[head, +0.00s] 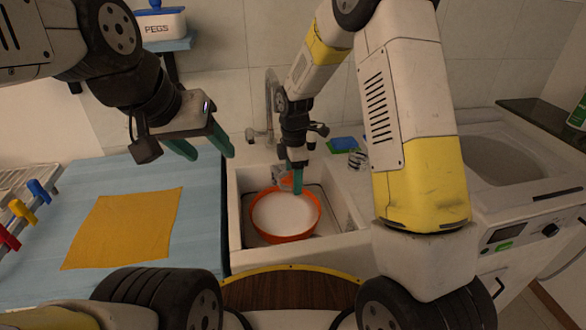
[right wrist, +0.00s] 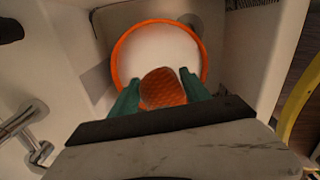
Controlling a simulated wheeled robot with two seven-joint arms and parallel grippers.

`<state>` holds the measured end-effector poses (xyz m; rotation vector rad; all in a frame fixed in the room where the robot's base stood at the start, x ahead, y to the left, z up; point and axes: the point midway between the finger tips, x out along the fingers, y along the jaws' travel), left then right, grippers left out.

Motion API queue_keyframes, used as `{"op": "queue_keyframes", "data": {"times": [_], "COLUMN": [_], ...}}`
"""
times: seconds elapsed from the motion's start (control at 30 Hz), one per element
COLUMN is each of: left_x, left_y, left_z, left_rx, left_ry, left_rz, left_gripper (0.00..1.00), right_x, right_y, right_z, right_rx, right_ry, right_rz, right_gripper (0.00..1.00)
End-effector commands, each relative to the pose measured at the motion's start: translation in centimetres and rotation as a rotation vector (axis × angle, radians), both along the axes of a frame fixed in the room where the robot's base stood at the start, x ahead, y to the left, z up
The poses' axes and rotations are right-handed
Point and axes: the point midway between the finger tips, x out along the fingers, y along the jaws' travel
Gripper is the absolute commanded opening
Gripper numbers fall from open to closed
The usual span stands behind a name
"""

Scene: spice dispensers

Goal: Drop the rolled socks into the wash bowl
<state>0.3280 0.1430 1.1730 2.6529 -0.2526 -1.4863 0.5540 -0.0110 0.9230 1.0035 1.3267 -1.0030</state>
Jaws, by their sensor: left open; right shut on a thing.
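The wash bowl (head: 285,236) is orange with a whitish filling and sits in the white sink. It also shows in the right wrist view (right wrist: 205,62). The rolled socks (right wrist: 162,88) are an orange textured bundle between the green fingers of my right gripper (right wrist: 160,92), over the near part of the bowl in that view. In the head view my right gripper (head: 292,180) points down above the bowl's far side, and the socks show only partly behind its fingers. My left gripper (head: 206,147) is open and empty over the blue counter, left of the sink.
The sink (head: 236,225) has raised walls, with a tap (head: 270,105) at its back. A yellow cloth (head: 125,228) lies flat on the blue counter (head: 200,245), near coloured pegs (head: 38,190). A PEGS box (head: 162,25) stands on a shelf. A washing machine (head: 520,235) is at right.

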Motion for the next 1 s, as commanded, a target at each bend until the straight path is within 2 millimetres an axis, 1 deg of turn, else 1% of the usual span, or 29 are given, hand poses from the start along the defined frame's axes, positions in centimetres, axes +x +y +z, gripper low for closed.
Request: {"op": "queue_keyframes", "data": {"times": [0.4,0.6,0.87,0.9,1.0], "left_x": [0.0,0.0,0.0,0.0,0.0], "left_y": [0.0,0.0,0.0,0.0,0.0], "left_z": [0.0,0.0,0.0,0.0,0.0], "left_rx": [0.0,0.0,0.0,0.0,0.0], "left_ry": [0.0,0.0,0.0,0.0,0.0], "left_rz": [0.0,0.0,0.0,0.0,0.0], "left_gripper": [0.55,0.55,0.55,0.55,0.55], "right_x": [-0.1,0.0,0.0,0.0,0.0], "right_y": [0.0,0.0,0.0,0.0,0.0], "right_z": [-4.6,-5.5,-5.5,-5.5,-5.5], "right_rx": [-0.001,0.0,0.0,0.0,0.0], "right_ry": [0.003,0.0,0.0,0.0,0.0], "right_rz": [0.0,0.001,0.001,0.001,0.001], "right_gripper": [0.15,0.15,0.15,0.63,0.8]}}
